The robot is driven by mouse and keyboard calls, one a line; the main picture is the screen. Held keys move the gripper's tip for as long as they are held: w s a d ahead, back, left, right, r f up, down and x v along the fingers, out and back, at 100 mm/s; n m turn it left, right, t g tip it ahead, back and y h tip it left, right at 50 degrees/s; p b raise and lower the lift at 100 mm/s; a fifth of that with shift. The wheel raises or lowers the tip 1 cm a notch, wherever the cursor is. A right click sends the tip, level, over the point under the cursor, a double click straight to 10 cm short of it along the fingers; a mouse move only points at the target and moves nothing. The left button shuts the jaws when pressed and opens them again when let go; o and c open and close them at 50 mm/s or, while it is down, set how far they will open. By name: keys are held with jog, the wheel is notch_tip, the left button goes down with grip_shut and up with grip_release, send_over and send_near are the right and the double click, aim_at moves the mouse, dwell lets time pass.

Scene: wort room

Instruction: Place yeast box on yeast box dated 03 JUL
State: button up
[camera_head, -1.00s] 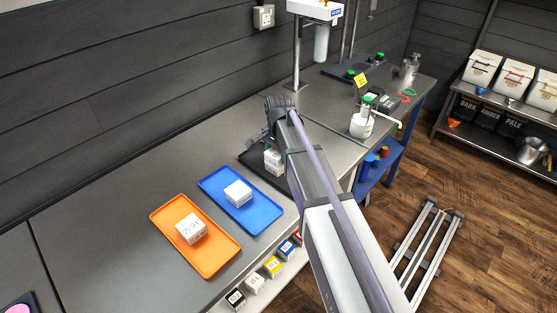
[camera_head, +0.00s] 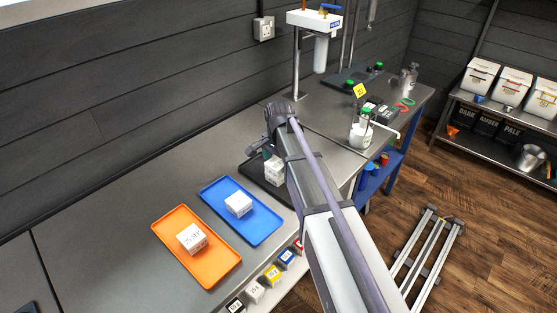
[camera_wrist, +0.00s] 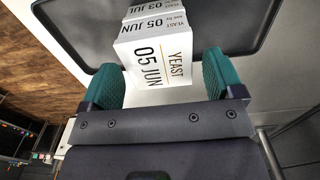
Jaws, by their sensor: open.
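A white yeast box marked 05 JUN (camera_wrist: 155,58) is between the green fingertips of my gripper (camera_wrist: 160,64) in the wrist view. The fingers stand apart, one on each side, with a visible gap at the right one. A second white box marked 03 JUL (camera_wrist: 148,5) shows directly behind its edge; the 05 JUN box appears stacked on it. Both are on a black tray (camera_wrist: 75,25). In the head view the white stack (camera_head: 274,170) shows on the black tray (camera_head: 277,190), partly hidden by my arm.
A blue tray (camera_head: 263,236) and an orange tray (camera_head: 215,269) each hold a white box, left of the black tray. Several coloured boxes sit on a shelf below the counter edge. A bottle (camera_head: 362,133) and a tap post (camera_head: 297,70) stand beyond. The left counter is bare.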

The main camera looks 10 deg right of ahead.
aim_at(278, 161)
notch_tip(278, 161, up, 11)
jog(key=p, duration=1)
jog(key=s+n, duration=1.1)
jog(key=s, duration=1.2)
jog(key=f+b, duration=0.2)
jog(key=w+f+b, duration=0.1)
jog(key=f+b, duration=0.2)
